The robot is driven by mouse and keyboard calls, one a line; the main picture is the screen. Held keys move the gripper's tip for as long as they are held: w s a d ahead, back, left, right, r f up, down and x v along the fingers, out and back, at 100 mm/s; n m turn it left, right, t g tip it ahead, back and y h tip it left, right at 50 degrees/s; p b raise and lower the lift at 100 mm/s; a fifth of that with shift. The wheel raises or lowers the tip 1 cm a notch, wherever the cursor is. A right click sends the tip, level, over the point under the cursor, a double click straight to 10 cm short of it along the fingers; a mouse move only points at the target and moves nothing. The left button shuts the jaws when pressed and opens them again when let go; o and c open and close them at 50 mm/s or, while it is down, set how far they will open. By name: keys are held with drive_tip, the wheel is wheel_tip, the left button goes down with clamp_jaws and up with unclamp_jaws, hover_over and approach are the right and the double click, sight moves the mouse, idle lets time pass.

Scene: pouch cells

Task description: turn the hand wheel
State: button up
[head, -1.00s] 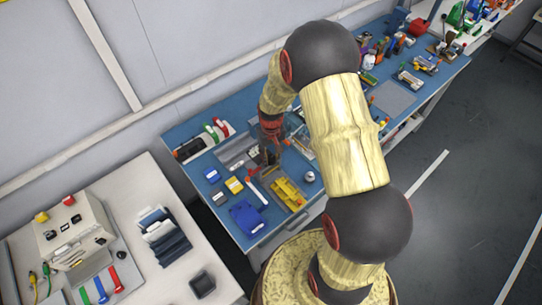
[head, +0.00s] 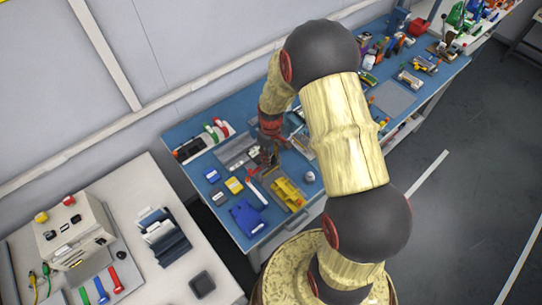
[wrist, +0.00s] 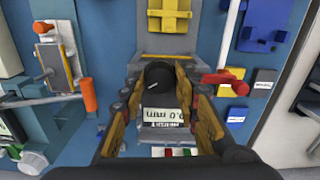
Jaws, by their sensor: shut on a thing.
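The hand wheel (wrist: 159,76) shows in the wrist view as a black round knob with a white mark on its top. My gripper (wrist: 158,84) has one finger on each side of it and is shut on it. A display reading in mm (wrist: 165,115) lies just below the wheel, between the fingers, partly hidden by them. In the head view my gripper (head: 268,158) points down at the blue bench, and the wheel cannot be made out there.
A red lever (wrist: 223,80) lies close right of the fingers in the wrist view. An orange-handled fixture (wrist: 60,65) stands to the left. A yellow fixture (head: 288,194) and a blue block (head: 247,218) sit near the bench's front edge. Small blocks lie nearby.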

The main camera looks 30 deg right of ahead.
drive_tip(key=o, duration=1.2)
drive_tip(key=shift+c, duration=0.2)
wheel_tip(320, 180, up, 12)
idle(0.4)
drive_tip(key=s+a+r+m+t+b, duration=0.1)
drive_tip(key=s+a+r+b, duration=0.3)
drive_tip(key=s+r, duration=0.4)
drive_tip(key=s+a+r+m+t+b, duration=0.2)
drive_tip(key=s+a+r+t+b, duration=0.2)
drive_tip(key=s, duration=0.8)
wheel_tip(320, 180, up, 4)
drive_tip(key=shift+s+a+f+t+b, duration=0.1)
drive_tip(key=shift+s+a+t+b, duration=0.25)
drive_tip(key=shift+a+b, duration=0.45)
